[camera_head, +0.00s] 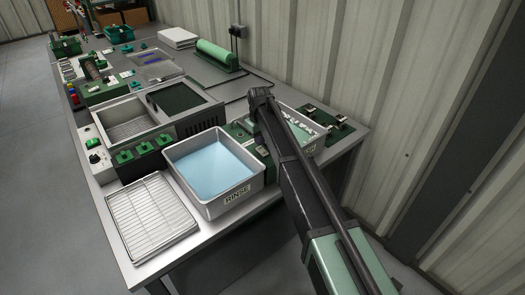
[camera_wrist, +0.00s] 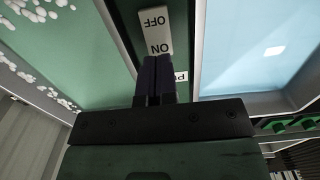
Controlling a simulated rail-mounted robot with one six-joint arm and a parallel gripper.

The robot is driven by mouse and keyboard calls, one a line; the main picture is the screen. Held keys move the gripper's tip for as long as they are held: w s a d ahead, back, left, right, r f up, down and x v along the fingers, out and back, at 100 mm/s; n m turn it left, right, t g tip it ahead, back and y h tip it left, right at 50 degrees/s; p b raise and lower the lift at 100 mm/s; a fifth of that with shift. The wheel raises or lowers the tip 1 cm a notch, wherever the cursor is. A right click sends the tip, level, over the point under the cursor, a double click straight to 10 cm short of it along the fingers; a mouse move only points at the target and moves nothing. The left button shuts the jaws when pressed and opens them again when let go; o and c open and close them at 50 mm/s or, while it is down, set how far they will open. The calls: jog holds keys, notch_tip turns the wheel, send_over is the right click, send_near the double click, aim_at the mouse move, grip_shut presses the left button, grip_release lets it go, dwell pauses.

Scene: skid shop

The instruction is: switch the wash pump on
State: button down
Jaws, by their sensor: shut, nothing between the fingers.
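A white rocker switch (camera_wrist: 155,30) marked OFF and ON shows in the wrist view on a dark green panel strip. A small label (camera_wrist: 181,76) beside it is partly covered, with only "PU" readable. My gripper (camera_wrist: 157,62) is shut and empty. Its fingertips are at the ON end of the rocker; I cannot tell whether they touch it. Which way the rocker is tilted is not clear. In the head view my arm covers the gripper and much of the panel between the tubs.
The rinse tub (camera_head: 212,205) of blue water lies beside the switch, and its wall is close in the wrist view. A green tub with white foam (camera_head: 301,121) is on the other side. A wire rack (camera_head: 150,215) and control box (camera_head: 93,155) stand leftward.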

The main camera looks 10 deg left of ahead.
aim_at(260, 149)
jog(key=shift+f+b, duration=1.3)
dwell(0.6)
jog(key=shift+r, duration=0.1)
notch_tip(260, 149, up, 7)
jog(key=p, duration=0.7)
jog(key=shift+r, duration=0.1)
jog(key=s+d+m, duration=0.9)
jog(key=s+d, duration=1.9)
jog(key=s, duration=0.3)
jog(key=shift+s+d, duration=0.35)
jog(key=shift+d, duration=0.05)
